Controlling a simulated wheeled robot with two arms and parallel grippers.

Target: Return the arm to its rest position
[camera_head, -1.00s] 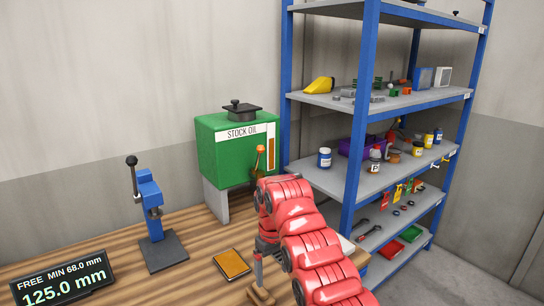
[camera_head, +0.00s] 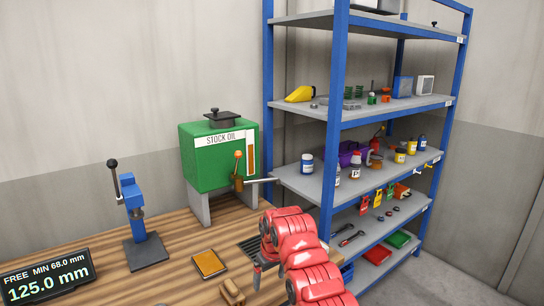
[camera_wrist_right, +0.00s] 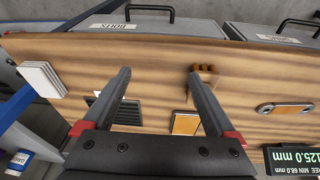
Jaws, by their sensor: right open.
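My right arm is red and reaches in from the bottom of the head view. Its gripper (camera_head: 262,270) is over the wooden bench (camera_head: 185,238), near the bench's right end. In the right wrist view the two dark fingers of my right gripper (camera_wrist_right: 160,85) are spread apart with nothing between them. The bench top lies below them. My left gripper is in neither view.
The green stock oil tank (camera_head: 205,170), the blue hand press (camera_head: 134,205), an orange pad (camera_head: 208,263) and a display (camera_head: 45,283) stand on the bench. A blue shelf rack (camera_head: 330,150) stands right behind it. A dark grille (camera_head: 252,245) lies by the arm.

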